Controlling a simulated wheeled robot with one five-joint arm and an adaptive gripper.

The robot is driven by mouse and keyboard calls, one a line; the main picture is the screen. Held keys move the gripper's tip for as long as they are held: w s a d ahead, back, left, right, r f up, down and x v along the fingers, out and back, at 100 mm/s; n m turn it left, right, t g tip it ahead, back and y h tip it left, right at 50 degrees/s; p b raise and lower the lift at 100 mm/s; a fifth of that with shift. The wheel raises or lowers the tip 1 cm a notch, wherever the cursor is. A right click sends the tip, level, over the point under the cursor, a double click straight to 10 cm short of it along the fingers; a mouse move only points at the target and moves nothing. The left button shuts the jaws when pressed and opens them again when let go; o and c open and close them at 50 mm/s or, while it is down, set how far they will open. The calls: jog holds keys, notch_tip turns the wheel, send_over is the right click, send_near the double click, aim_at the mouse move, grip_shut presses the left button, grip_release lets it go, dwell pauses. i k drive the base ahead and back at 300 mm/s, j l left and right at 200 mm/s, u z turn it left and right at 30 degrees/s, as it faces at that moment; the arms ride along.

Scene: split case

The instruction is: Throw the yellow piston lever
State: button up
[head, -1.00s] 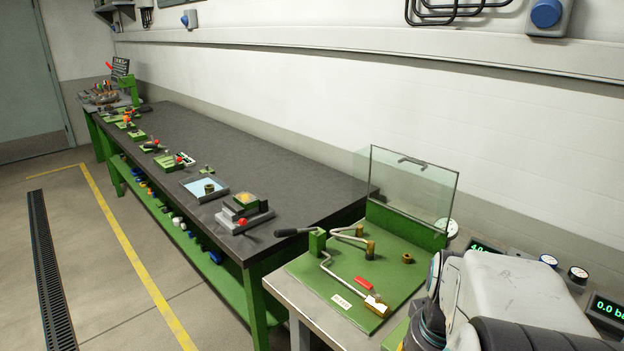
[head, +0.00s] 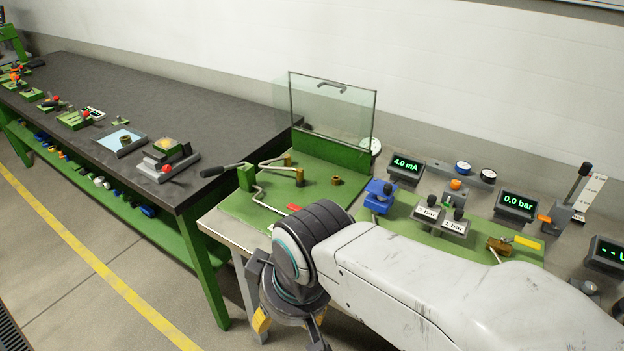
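A flat yellow lever (head: 527,242) sits on a brass valve body (head: 499,245) at the right end of the green panel, in the right part of the head view. It lies roughly level and points right. I cannot tell from its look alone whether it is the piston lever. My gripper (head: 290,325) hangs low at the bottom centre, in front of the bench edge and well left of the yellow lever. Its yellow-tipped fingers look spread apart, with nothing seen between them. My arm hides part of the bench below the lever.
A green board (head: 262,205) with bent pipes and a clear upright guard (head: 335,110) stands left of the panel. A blue device (head: 379,195), gauges, a 4.0 mA display (head: 405,166) and a 0.0 bar display (head: 517,205) crowd the bench. Open floor (head: 60,270) lies left.

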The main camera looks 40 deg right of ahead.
aim_at(529, 243)
jog(key=k+l+z, duration=0.15)
jog(key=z, duration=1.7)
